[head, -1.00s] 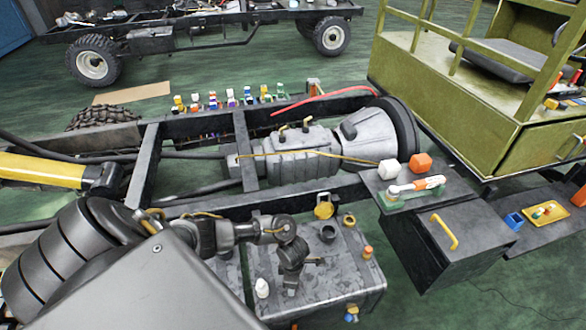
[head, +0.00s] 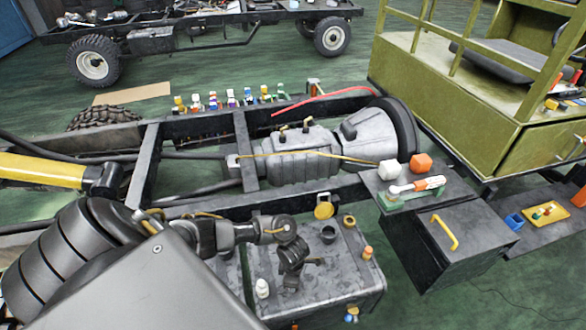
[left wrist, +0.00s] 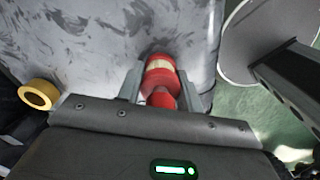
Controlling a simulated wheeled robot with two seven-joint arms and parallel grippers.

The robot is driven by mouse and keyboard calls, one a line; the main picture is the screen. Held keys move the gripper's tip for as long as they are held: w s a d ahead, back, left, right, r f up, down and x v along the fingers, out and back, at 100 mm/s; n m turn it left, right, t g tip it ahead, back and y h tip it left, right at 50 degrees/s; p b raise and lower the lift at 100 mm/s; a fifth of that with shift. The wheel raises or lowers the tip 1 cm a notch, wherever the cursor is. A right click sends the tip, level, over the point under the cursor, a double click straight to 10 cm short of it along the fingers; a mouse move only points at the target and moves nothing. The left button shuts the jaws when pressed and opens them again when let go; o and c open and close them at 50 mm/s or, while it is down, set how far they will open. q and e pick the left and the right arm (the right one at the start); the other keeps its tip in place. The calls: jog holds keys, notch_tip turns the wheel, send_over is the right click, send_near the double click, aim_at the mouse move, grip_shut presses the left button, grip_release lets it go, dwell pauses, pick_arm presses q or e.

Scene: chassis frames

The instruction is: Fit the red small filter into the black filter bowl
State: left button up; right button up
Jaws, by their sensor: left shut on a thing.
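My left gripper (head: 290,284) is low over the grey metal tank top in the head view. In the left wrist view my left gripper (left wrist: 160,88) is shut on the red small filter (left wrist: 161,80), a red piece with a pale band around it. The filter is hidden in the head view. A black round cup-like part (head: 328,235) stands on the tank to the upper right of the gripper; it may be the black filter bowl, but I cannot tell for sure. My right gripper is not in view.
A yellow ring-like cap (head: 324,210), an orange-topped piece (head: 367,253) and a white bottle-like piece (head: 262,288) are on the tank (head: 345,285).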

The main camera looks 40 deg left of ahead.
pick_arm(q)
notch_tip(320, 180, up, 2)
jog(key=shift+w+r, duration=0.1)
jog(key=shift+r, duration=0.05)
jog(key=s+d+r+p, duration=0.4)
jog(key=s+r, duration=0.6)
jog(key=s, duration=0.3)
jog(key=shift+s+d+r+p, duration=0.15)
jog(key=shift+d+p, duration=0.15)
jog(key=shift+d, duration=0.25)
